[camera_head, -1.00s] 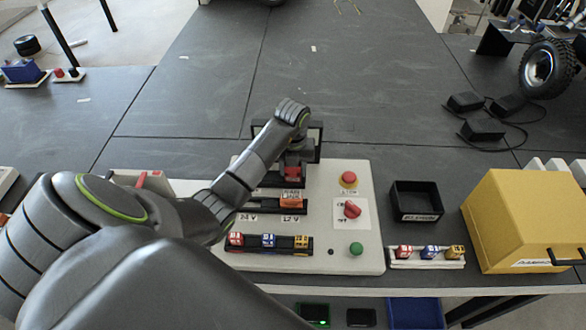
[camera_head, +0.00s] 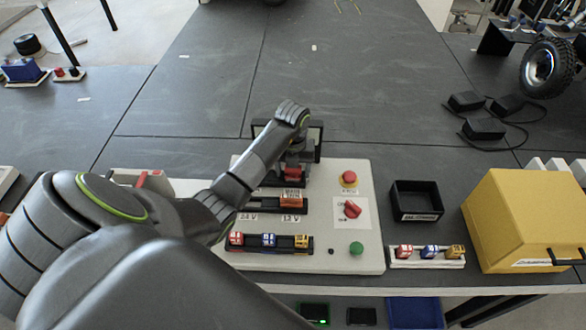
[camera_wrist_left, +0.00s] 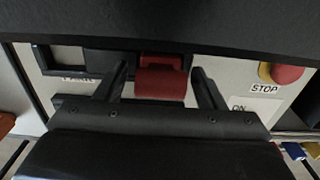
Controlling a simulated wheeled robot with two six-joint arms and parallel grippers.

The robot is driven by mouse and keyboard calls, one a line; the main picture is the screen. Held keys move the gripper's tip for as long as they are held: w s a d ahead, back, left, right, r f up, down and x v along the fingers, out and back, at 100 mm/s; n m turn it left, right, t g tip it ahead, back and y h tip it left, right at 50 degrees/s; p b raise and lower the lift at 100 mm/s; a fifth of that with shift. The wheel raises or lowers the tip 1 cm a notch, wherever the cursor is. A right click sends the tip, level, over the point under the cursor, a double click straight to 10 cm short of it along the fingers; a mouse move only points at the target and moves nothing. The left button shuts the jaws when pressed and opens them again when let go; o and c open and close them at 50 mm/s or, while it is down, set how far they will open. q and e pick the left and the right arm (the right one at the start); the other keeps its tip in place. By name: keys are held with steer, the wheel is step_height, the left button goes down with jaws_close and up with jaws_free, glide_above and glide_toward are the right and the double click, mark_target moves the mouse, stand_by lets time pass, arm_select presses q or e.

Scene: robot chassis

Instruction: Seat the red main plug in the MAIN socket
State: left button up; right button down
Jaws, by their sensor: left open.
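The red main plug (camera_wrist_left: 161,80) sits at a black socket strip (camera_wrist_left: 92,58) in the left wrist view, its front part inside the opening. Part of a label shows at the strip's left. My left gripper (camera_wrist_left: 160,88) is open, with one finger on each side of the plug and a gap at both sides. In the head view the plug (camera_head: 294,171) shows as a small red patch under my left gripper (camera_head: 296,155), at the back of the white panel (camera_head: 345,230). How deep the plug sits is hidden. My right gripper is not in view.
An orange block (camera_head: 292,202) sits in front of the plug. A row of coloured fuses (camera_head: 268,240) lies nearer. A red stop button (camera_head: 348,178), red rotary switch (camera_head: 351,209) and green button (camera_head: 356,248) stand right of it. A black bin (camera_head: 416,200) and yellow box (camera_head: 520,222) are further right.

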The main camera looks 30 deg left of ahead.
arm_select(q)
step_height(320, 180, up, 5)
steer(key=shift+w+f+b, duration=0.1)
steer(key=shift+b, duration=0.65)
step_height(320, 180, up, 6)
steer(key=p, duration=0.5)
steer(key=shift+f, duration=0.25)
steer(key=shift+r+p, duration=0.9)
steer(key=shift+p, duration=0.05)
